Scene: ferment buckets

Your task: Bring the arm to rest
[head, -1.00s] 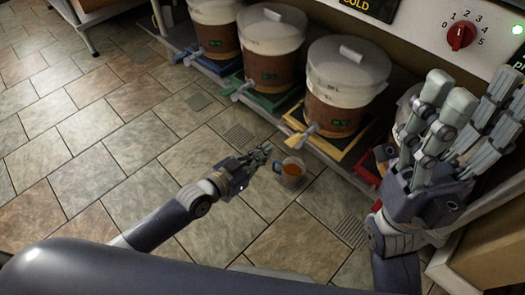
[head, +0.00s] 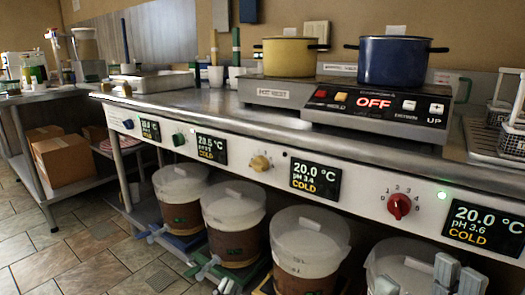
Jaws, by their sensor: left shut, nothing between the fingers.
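Only small parts of my grippers show, along the bottom edge of the head view. A small grey piece, apparently the tip of my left gripper (head: 229,287), shows at the lower edge in front of the buckets. It is shut and holds nothing that I can see; its arm is out of view. At the lower right, pale grey fingertips of my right gripper (head: 415,279) stand upright and apart before a white-lidded bucket (head: 390,258). Its palm and arm are cut off.
A long steel counter (head: 205,97) bears a hotplate (head: 372,104) with a yellow pot (head: 290,57) and a blue pot (head: 398,62). Lidded buckets stand beneath it, including one by the green tap (head: 232,222). Tiled floor (head: 75,270) lies open at left.

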